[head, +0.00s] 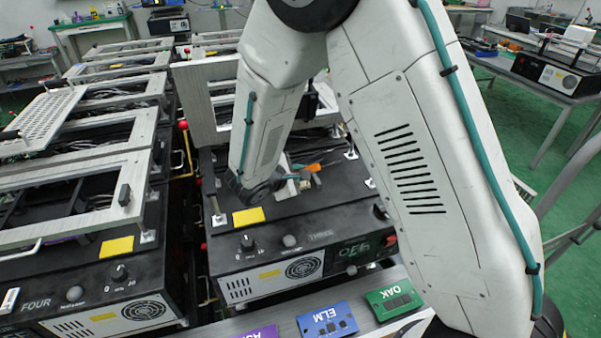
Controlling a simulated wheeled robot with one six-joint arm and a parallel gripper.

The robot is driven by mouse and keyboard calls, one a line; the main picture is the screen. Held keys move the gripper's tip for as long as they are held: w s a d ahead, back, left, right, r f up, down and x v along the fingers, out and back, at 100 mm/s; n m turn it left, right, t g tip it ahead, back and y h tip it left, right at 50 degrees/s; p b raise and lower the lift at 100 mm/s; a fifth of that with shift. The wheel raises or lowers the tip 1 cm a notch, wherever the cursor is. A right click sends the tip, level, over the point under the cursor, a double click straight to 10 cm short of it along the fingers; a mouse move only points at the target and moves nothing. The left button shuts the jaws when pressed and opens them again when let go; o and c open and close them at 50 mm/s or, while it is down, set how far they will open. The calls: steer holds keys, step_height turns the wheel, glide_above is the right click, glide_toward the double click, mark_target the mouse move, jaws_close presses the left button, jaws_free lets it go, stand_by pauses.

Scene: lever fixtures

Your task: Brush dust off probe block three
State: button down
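The black unit labelled THREE (288,242) stands in the middle of the head view, its grey frame (205,92) raised behind it. My arm reaches down over the unit and hides much of its top. My gripper (305,181) is low over the top, small and partly hidden by my wrist; whether its fingers are open or shut does not show. A thin orange-handled tool (306,167) is beside it; I cannot tell if it is held. The probe block itself and any dust on it cannot be made out.
Unit FOUR (85,290) stands at left with its frame lowered. A perforated plate (47,118) lies on the frames there. Purple, blue ELM (327,324) and green OAK (394,298) plates lie along the front ledge. Green floor is open at right, beside a rail and a bench.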

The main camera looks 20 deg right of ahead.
steer(key=shift+d+r, duration=0.1)
steer(key=shift+d, duration=3.6)
steer(key=shift+a, duration=3.85)
steer(key=shift+d, duration=3.85)
steer(key=shift+a, duration=3.9)
